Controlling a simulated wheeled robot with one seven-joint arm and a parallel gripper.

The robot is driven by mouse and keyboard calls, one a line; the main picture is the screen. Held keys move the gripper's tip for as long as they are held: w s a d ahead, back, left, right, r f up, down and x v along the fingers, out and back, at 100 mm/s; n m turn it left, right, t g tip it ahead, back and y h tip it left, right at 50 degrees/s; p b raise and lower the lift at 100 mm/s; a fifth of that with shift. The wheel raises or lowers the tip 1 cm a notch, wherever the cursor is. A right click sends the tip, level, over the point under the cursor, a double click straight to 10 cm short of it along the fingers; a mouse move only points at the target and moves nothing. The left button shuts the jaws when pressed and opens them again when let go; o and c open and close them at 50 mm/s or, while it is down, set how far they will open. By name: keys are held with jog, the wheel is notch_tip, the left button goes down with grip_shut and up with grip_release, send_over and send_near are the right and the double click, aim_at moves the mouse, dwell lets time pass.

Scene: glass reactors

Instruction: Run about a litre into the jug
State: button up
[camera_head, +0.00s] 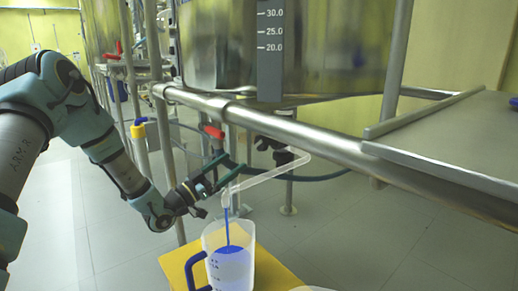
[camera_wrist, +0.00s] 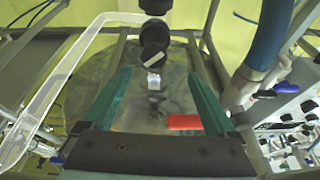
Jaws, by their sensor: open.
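The jug (camera_head: 232,270) is translucent, with dark markings and a blue handle (camera_head: 196,270). It stands upright on a yellow surface in the head view, and blue liquid (camera_head: 230,250) shows inside. A thin blue stream (camera_head: 227,225) falls into it from the end of a clear outlet tube (camera_head: 265,173). A red valve lever (camera_head: 212,131) is above the tube. In the wrist view the red lever (camera_wrist: 198,122) lies between my fingers, close to the right one. My gripper (camera_wrist: 158,78) is open and empty; in the head view my gripper (camera_head: 222,176) is just below the lever.
A large vessel (camera_head: 345,45) with a numbered scale (camera_head: 270,45) stands above a steel rail (camera_head: 300,135). A metal bench top (camera_head: 460,135) is at the right. The yellow platform (camera_head: 270,272) carries the jug. A dark blue hose (camera_head: 320,177) hangs behind the tube. Open floor lies around.

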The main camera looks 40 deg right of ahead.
aim_at(258, 145)
jog(key=shift+g+h, duration=0.4)
jog(key=b+x, duration=0.1)
jog(key=x, duration=0.2)
jog(key=b+x, duration=0.1)
jog(key=x, duration=0.3)
jog(key=s+x, duration=0.1)
jog(key=x, duration=0.3)
jog(key=shift+r+b, duration=0.1)
jog(key=shift+b, duration=0.3)
jog(key=c, duration=1.4)
jog(key=shift+m, duration=0.6)
jog(key=m+g+b, duration=0.2)
jog(key=m+g, duration=0.1)
jog(key=m, duration=0.1)
jog(key=shift+m+y, duration=0.4)
jog(key=shift+m+g+y+b, duration=0.4)
jog(key=shift+m+g, duration=0.1)
jog(key=shift+m, duration=0.8)
jog(key=shift+m+g+y+b, duration=0.3)
jog(key=shift+m+g+b, duration=0.15)
jog(key=shift+m, duration=0.85)
